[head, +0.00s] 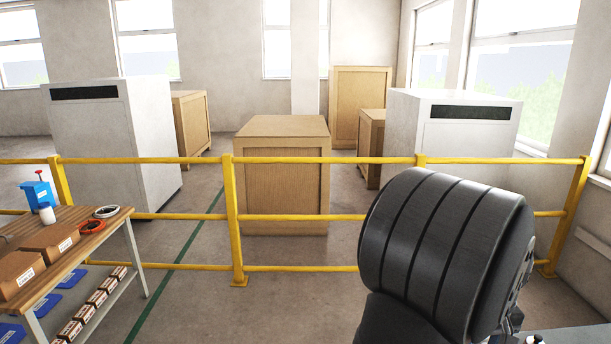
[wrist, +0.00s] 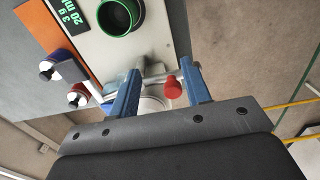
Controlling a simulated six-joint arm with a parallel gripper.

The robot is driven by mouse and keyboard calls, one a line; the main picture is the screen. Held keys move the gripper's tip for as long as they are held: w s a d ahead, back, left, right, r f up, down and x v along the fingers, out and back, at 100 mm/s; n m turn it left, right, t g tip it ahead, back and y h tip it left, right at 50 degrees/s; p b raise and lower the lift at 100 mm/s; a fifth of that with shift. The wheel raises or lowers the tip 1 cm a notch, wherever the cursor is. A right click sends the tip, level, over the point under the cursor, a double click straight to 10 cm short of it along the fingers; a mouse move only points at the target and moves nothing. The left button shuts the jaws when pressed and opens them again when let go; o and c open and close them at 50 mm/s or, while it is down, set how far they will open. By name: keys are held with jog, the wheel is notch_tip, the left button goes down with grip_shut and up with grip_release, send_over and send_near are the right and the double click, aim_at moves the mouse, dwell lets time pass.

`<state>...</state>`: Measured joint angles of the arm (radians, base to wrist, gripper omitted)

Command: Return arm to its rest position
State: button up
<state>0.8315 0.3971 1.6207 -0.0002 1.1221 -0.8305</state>
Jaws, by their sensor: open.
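My gripper (wrist: 164,71) shows in the wrist view with its two blue fingers spread apart, so it is open. A red knob (wrist: 172,87) on a metal part shows between the fingers, nearer the right one; I cannot tell how far beyond them it is. My dark, ribbed arm link (head: 445,255) fills the lower right of the head view.
In the wrist view, a pale panel (wrist: 160,30) carries a green-rimmed cup (wrist: 119,16) and a green display (wrist: 72,17). In the head view, a yellow railing (head: 330,160) crosses the room; a workbench (head: 95,230) stands left.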

jog(key=shift+s+d, duration=0.5)
jog(key=shift+d, duration=0.25)
jog(key=shift+s+d, duration=0.5)
jog(key=shift+d, duration=0.2)
